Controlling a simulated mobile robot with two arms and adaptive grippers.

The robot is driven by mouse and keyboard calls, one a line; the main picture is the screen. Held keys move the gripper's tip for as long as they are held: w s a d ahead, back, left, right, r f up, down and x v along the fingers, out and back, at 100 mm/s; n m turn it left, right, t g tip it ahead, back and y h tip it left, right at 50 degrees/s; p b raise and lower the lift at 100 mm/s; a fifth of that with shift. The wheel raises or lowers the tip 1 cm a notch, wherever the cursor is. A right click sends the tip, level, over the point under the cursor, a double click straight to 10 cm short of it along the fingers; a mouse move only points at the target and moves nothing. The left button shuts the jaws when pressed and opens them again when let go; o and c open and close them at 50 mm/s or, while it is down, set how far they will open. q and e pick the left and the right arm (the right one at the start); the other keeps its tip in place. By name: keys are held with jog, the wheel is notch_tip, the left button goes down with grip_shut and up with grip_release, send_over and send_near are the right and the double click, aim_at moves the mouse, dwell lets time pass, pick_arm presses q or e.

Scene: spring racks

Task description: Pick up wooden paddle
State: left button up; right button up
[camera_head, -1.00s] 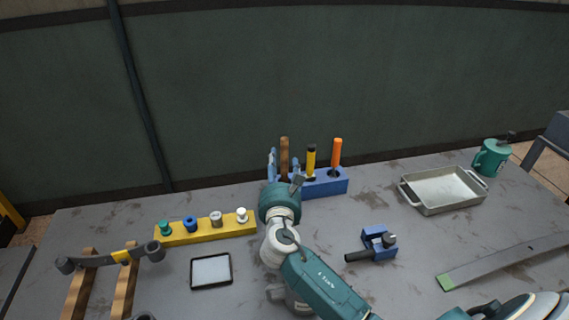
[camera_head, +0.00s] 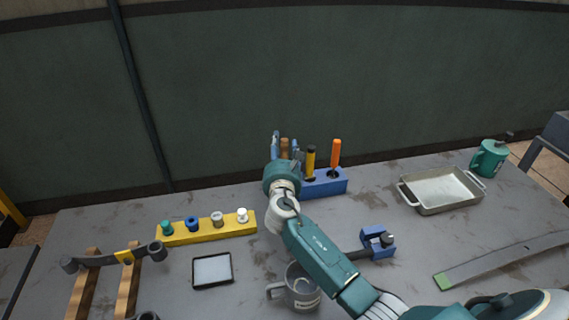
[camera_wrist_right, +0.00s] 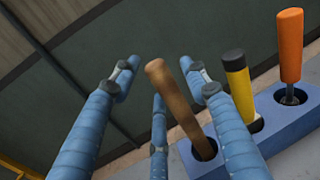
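The wooden paddle, seen as a brown wooden handle (camera_wrist_right: 176,98), stands tilted in a hole of the blue holder block (camera_wrist_right: 292,122); its lower end is hidden inside. In the head view its top (camera_head: 284,146) shows between my blue fingers, and the block (camera_head: 325,183) stands at the table's back. My right gripper (camera_head: 284,152) is at the handle. In the right wrist view its fingers (camera_wrist_right: 162,78) are spread, with the handle between them and gaps to the outer fingers. Contact with the rear finger cannot be told. My left gripper is not in view.
Black-yellow (camera_head: 310,160) and orange (camera_head: 335,153) handled tools stand in the same block, close right of my gripper. A yellow rack (camera_head: 205,232) with several knobs lies left. A grey mug (camera_head: 302,290) stands beside my right forearm. A metal tray (camera_head: 440,207) is at right.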

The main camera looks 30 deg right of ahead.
grip_shut()
jog(key=shift+r, duration=0.1)
